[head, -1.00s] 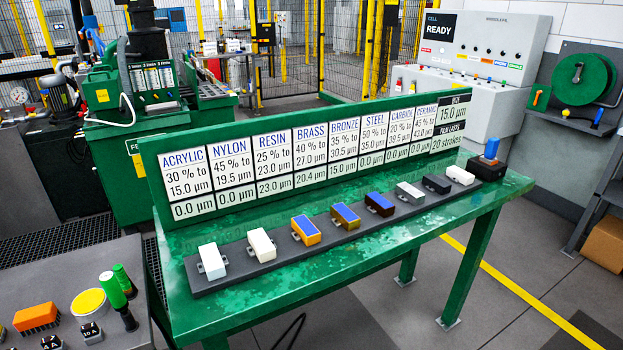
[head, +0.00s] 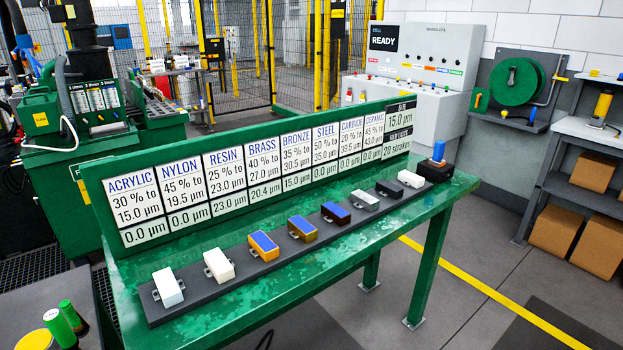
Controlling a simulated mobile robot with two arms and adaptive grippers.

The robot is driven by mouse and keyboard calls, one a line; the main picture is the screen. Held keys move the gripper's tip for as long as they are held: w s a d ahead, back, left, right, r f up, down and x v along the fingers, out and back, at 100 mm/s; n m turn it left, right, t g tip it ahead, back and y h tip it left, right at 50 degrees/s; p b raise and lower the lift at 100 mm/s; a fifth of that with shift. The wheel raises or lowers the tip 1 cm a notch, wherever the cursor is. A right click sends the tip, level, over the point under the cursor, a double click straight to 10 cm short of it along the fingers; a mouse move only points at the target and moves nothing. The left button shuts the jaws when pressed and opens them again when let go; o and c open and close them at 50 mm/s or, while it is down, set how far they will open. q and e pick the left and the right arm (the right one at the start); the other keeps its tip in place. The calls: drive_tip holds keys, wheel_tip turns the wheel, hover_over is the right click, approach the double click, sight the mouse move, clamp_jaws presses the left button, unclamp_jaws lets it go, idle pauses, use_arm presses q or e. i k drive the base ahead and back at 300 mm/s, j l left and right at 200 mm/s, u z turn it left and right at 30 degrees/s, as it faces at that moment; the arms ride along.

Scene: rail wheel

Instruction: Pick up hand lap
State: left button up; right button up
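A row of several small blocks sits on a dark strip (head: 240,277) on the green table. From near left they are a pale white block (head: 168,287), a cream block (head: 219,265), an orange block with a blue top (head: 264,246), a gold-brown one (head: 302,230) and a dark brown one (head: 336,213), both blue-topped, then a grey block (head: 365,200), a black block (head: 389,188) and a white block (head: 411,178). A blue upright piece (head: 438,152) stands on a black base (head: 435,173) at the far right end. I cannot tell which is the hand lap. Neither gripper is in view.
The green table (head: 330,285) has a long sign board (head: 235,192) behind the blocks. A grey panel with green-topped cylinders (head: 70,316) is at lower left. Shelves with cardboard boxes (head: 556,231) stand right. The floor right of the table is clear.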

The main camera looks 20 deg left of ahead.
sight(436, 161)
drive_tip(key=i+l, duration=0.25)
drive_tip(key=i, duration=0.15)
drive_tip(key=i+l+z, duration=0.1)
drive_tip(key=i+l, duration=0.15)
drive_tip(key=i, duration=0.15)
